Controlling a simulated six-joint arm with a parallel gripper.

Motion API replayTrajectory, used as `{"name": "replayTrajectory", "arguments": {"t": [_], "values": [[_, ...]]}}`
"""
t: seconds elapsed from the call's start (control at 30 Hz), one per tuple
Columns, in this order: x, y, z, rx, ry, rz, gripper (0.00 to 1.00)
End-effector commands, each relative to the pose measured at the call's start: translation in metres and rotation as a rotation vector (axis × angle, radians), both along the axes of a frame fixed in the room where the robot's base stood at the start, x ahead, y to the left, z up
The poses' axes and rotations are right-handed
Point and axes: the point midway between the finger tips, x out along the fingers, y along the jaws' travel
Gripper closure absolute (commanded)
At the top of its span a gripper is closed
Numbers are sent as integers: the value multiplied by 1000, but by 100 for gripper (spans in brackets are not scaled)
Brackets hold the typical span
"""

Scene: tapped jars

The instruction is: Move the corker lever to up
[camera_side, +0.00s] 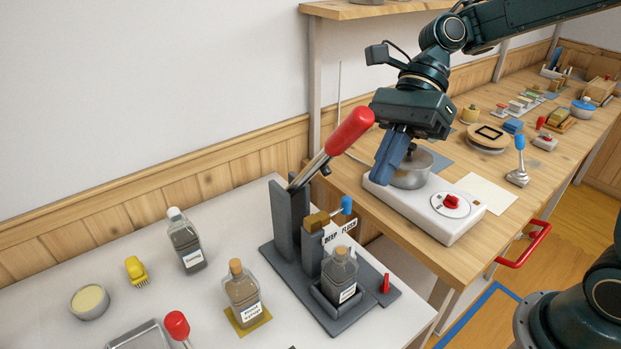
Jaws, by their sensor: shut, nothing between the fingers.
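The corker (291,222) is a dark grey stand on the white table. Its lever (349,130) has a thick red grip on a metal rod and slants up to the right. A bottle (339,273) stands in the corker's low holder. My gripper (386,172), with blue fingers, is shut and empty. It points downward just right of the red grip and a little below its top end. I cannot tell whether it touches the lever. The fingers partly cover a metal pot (411,170) behind them.
A corked bottle (242,290) on a yellow mat and a dark bottle (185,240) stand left of the corker. A white hotplate (452,226) with a red knob stands to the right on the wooden bench. A shelf (345,9) overhangs the back.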

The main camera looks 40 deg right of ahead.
Motion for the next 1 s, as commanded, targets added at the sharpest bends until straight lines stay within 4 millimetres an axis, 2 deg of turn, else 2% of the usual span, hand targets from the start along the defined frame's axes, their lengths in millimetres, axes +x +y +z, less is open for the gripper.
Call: {"name": "replayTrajectory", "arguments": {"t": [0.37,0.6,0.9,1.0], "values": [[-26,0,-36,0,3,0,100],[-40,0,-65,0,6,0,100],[-53,0,-105,-3,4,2,100],[-55,-8,-116,-1,5,-2,100]]}}
